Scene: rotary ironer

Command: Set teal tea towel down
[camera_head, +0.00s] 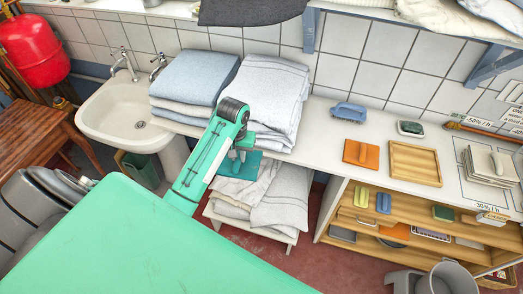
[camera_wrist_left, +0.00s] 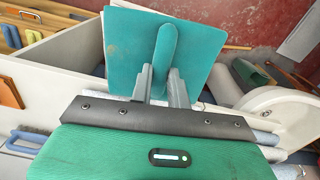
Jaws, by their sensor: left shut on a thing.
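The teal tea towel (camera_wrist_left: 130,45) is a flat teal piece with a raised ridge in the left wrist view. My left gripper (camera_wrist_left: 164,80) is shut on that ridge. In the head view the gripper (camera_head: 236,156) is in front of the white towel stack, with the teal towel (camera_head: 250,165) just below its fingers. The towel hangs above or against grey and white cloths (camera_head: 281,200) on a low white bench; I cannot tell whether it touches them. My arm hides part of it. My right gripper is in neither view.
A white counter (camera_head: 320,142) runs along the tiled wall, carrying blue towels (camera_head: 195,78), white towels (camera_head: 268,95), a blue brush (camera_head: 349,112), an orange board (camera_head: 361,154) and a wooden tray (camera_head: 414,163). A sink (camera_head: 130,108) stands left. Open shelves (camera_head: 400,222) are at right.

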